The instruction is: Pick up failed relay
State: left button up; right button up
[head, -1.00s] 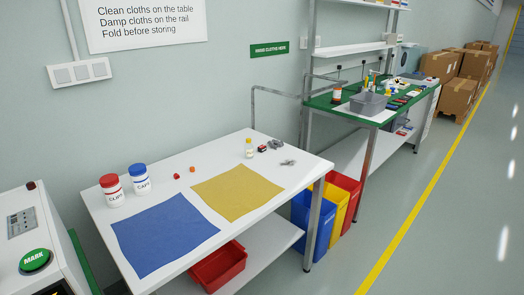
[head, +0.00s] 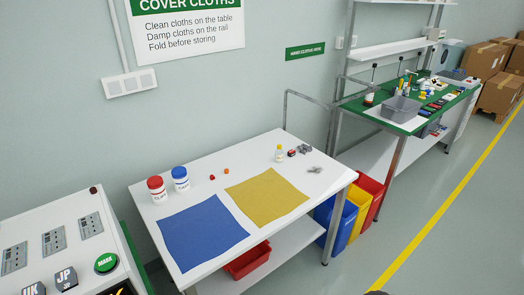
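No part is plainly recognisable as a failed relay. A small dark and red block (head: 292,153) lies near the back right of the white table (head: 213,165), and it is too small to identify. Grey crumpled pieces lie beside it (head: 305,149) and a little in front (head: 315,170). Several small coloured parts (head: 432,106) lie on the green bench (head: 408,124) farther back, also too small to tell apart. Neither of my grippers shows in the head view.
A blue cloth (head: 203,232) and a yellow cloth (head: 266,195) cover the table's front. Two lidded jars, red (head: 157,190) and blue (head: 181,179), and a small bottle (head: 279,154) stand on it. A machine panel (head: 60,240) is at left. The floor at right is clear.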

aim_at(290, 153)
jog(key=i+l+u, duration=0.2)
jog(key=u, duration=0.3)
jog(key=i+l+u, duration=0.1)
jog(key=l+u, duration=0.2)
jog(key=u, duration=0.2)
jog(key=i+l+u, duration=0.1)
jog(key=l+u, duration=0.2)
jog(key=u, duration=0.2)
jog(key=l+u, duration=0.35)
jog(key=u, duration=0.15)
